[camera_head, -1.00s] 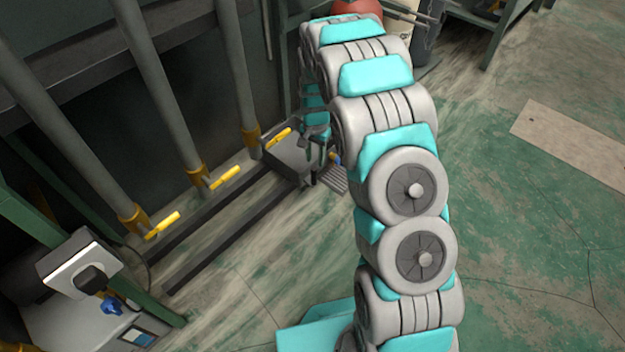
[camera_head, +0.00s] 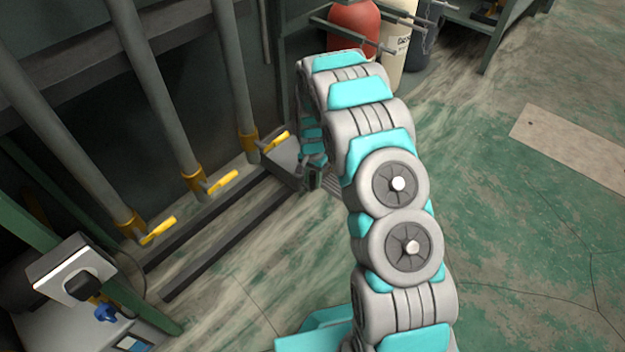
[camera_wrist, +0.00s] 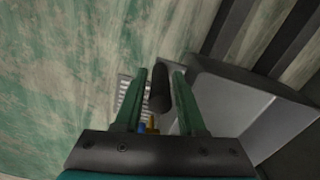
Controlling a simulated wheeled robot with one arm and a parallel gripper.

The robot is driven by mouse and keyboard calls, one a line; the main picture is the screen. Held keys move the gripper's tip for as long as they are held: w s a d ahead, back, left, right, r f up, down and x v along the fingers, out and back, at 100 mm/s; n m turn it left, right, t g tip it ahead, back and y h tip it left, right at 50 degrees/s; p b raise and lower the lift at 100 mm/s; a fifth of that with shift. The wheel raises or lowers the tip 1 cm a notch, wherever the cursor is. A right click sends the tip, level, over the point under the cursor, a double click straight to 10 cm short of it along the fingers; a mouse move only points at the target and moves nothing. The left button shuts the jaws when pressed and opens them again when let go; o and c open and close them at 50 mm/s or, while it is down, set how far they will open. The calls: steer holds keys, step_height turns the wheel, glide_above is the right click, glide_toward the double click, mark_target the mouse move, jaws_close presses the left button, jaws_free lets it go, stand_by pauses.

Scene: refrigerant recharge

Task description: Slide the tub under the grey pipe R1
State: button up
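The grey tub (camera_head: 281,163) sits on the floor by the rack, near the yellow-handled valve of the rightmost grey pipe (camera_head: 232,75). My arm hides part of its right side. It also shows in the wrist view (camera_wrist: 232,105), to the right of my fingers. Two more grey pipes with yellow valves stand to its left; no label R1 is readable. My gripper (camera_wrist: 160,75) is low beside the tub, its green fingers apart. A dark rounded piece (camera_wrist: 160,92), perhaps the tub's handle, lies between them with small gaps at both sides.
Two dark floor rails (camera_head: 225,235) run beneath the valves. A grey device with a black plug (camera_head: 80,285) stands at the lower left. A red cylinder (camera_head: 353,28) and a cream cylinder (camera_head: 393,45) stand behind my arm. The floor on the right is open.

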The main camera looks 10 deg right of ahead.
steer(key=shift+c, duration=0.3)
jaws_close()
stand_by(1.1)
